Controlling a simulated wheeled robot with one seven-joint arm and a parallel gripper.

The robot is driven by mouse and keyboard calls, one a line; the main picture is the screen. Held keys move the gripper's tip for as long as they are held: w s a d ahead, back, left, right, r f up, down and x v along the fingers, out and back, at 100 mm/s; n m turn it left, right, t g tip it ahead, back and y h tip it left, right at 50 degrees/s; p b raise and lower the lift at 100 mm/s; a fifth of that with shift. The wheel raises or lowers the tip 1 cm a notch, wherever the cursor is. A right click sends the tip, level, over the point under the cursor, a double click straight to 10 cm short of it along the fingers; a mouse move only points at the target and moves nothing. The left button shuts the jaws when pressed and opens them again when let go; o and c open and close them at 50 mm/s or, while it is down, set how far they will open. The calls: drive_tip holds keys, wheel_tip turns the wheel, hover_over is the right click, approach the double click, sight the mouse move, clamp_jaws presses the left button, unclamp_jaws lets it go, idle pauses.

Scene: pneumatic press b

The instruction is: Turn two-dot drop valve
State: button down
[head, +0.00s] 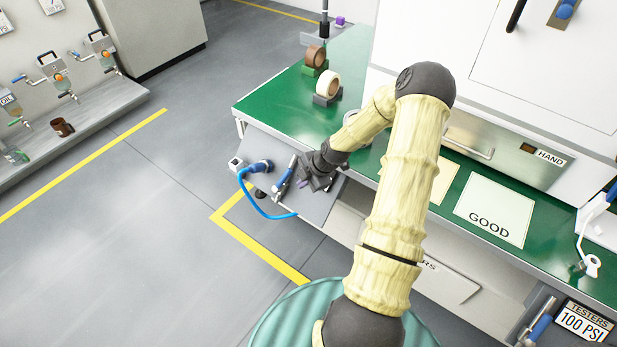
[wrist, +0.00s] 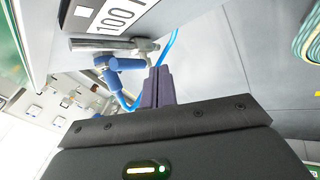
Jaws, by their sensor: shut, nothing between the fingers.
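My gripper (head: 304,183) is at the left end of the bench, beside a blue-handled fitting (head: 284,179). In the wrist view its purple-grey fingers (wrist: 157,72) are shut together with nothing between them. A grey metal pipe (wrist: 98,44) with a blue fitting (wrist: 125,64) lies just left of the fingertips; whether they touch I cannot tell. A blue connector (head: 260,166) with a blue hose (head: 250,202) is left of my gripper in the head view. No two-dot marking is readable, so I cannot tell which part is the drop valve.
The green bench (head: 290,105) carries tape rolls (head: 327,84) and a GOOD sheet (head: 494,208). A white press stands behind it. A 100 label (wrist: 115,14) is close above the pipe. Other valves (head: 56,72) line the far left wall. The grey floor (head: 120,240) is clear.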

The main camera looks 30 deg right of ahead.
sight(283, 180)
drive_tip(key=w+a+f, duration=0.1)
drive_tip(key=w+f, duration=0.1)
drive_tip(key=w, duration=0.3)
drive_tip(key=shift+a+f, duration=0.2)
drive_tip(key=shift+f, duration=0.15)
drive_tip(key=shift+w, duration=0.15)
